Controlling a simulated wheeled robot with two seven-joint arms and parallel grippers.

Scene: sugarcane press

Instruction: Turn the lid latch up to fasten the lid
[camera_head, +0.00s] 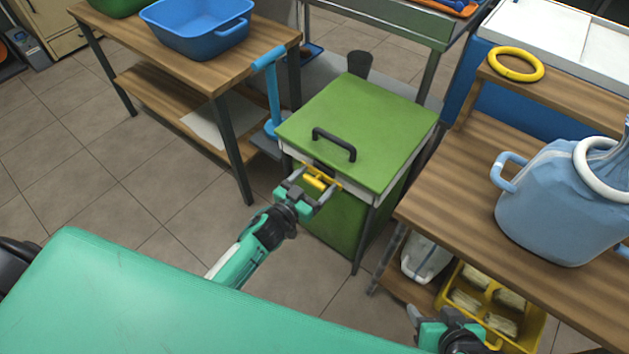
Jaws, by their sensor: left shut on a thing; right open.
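The green press box stands in the middle of the head view, with its flat green lid (365,118) lying closed on top. A black handle (334,145) sits on the lid. The yellow lid latch (318,179) is at the front edge of the box, just under the lid's rim. My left gripper (315,187) is at the front of the box, shut on the yellow latch; its fingers partly hide the latch. My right gripper (425,325) is low at the bottom of the view, open and apart from the box, partly cut off by the frame edge.
A wooden table with a blue basin (196,30) stands at the back left. A wooden bench (470,190) at the right bears a blue bag (560,205) and a yellow ring (516,50). A yellow crate (530,335) sits below it. The floor left of the box is clear.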

